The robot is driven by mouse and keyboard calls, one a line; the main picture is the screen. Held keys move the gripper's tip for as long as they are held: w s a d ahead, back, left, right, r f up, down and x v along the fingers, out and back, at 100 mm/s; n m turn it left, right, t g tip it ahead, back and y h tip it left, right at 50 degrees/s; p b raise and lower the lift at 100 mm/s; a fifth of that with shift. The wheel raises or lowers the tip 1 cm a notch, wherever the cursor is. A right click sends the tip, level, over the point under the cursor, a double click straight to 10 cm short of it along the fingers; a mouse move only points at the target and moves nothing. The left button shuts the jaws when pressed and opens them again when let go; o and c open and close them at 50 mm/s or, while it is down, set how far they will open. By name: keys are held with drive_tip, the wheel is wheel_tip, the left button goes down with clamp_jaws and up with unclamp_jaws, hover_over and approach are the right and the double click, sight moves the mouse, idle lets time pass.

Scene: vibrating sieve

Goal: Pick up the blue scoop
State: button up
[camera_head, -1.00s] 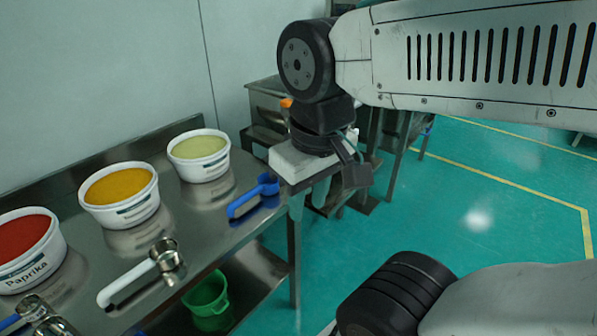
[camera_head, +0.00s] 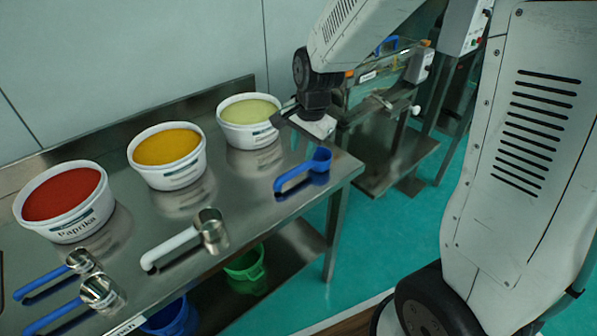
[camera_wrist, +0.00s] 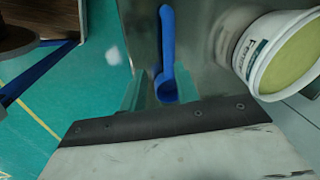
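The blue scoop (camera_head: 303,170) lies on the steel table near its right end, its round cup toward the back right and its handle toward the front left. My gripper (camera_head: 318,126) is above the table behind the scoop; its fingers are hard to make out there. In the wrist view, its two greenish fingers (camera_wrist: 161,74) are apart, with nothing held between them. The scoop also shows in the wrist view (camera_wrist: 167,40), with its cup lined up between the fingers and its handle running away toward the top. I cannot tell the height gap.
Tubs of red (camera_head: 66,201), yellow (camera_head: 167,156) and pale green powder (camera_head: 250,121) stand along the table's back; the green one is close to my gripper. A white-handled scoop (camera_head: 187,239) and two blue-handled metal scoops lie left. A steel machine (camera_head: 385,150) stands beyond the right end.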

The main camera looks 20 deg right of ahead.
drive_tip(key=m, duration=0.2)
hover_over(296, 170)
wheel_tip(296, 170, down, 4)
drive_tip(key=f, duration=0.8)
drive_tip(key=shift+w, duration=0.2)
drive_tip(key=shift+r, duration=0.1)
clamp_jaws()
